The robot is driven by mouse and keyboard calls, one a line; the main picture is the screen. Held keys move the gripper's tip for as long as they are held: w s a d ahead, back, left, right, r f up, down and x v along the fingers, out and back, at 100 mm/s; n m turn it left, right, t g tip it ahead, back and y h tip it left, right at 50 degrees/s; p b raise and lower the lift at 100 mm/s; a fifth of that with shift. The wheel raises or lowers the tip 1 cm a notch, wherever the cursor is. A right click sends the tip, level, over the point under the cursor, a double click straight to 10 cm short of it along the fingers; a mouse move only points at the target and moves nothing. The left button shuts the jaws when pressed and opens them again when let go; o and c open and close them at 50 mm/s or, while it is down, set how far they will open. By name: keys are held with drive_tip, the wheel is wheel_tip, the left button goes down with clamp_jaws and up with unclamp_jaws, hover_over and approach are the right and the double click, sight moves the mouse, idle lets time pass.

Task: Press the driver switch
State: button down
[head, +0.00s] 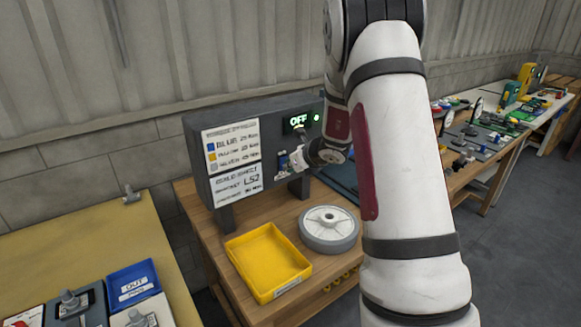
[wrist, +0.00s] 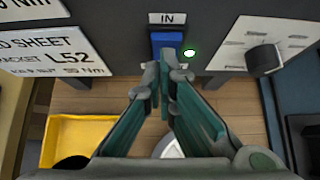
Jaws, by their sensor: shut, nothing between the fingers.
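A dark grey driver box (head: 222,200) stands on a wooden bench, with a green OFF display (head: 298,121) near its top right. In the wrist view its front (wrist: 120,30) carries a blue switch-like part (wrist: 166,41) under an IN label, a lit green light (wrist: 189,53) and a black knob (wrist: 264,60) on a white dial plate to the right. No label names the driver switch. My gripper (wrist: 160,74) is shut and empty, its fingertips just below the blue part in the picture. Whether they touch it, I cannot tell. In the head view my arm hides part of the box's right side.
A yellow tray (head: 238,245) and a grey wheel (head: 329,214) sit on the bench (head: 207,259) before the box. A table at left holds a blue OUT bin (head: 121,276). Cluttered benches run along the wall at right, with open floor beside them.

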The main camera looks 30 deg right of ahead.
drive_tip(key=shift+w+r+b, duration=0.2)
drive_tip(key=shift+w+b, duration=0.15)
drive_tip(key=shift+w, duration=0.05)
drive_tip(key=shift+r, duration=0.1)
drive_tip(key=shift+r+p, duration=0.5)
drive_tip(key=shift+r, duration=0.25)
drive_tip(key=shift+s, duration=0.1)
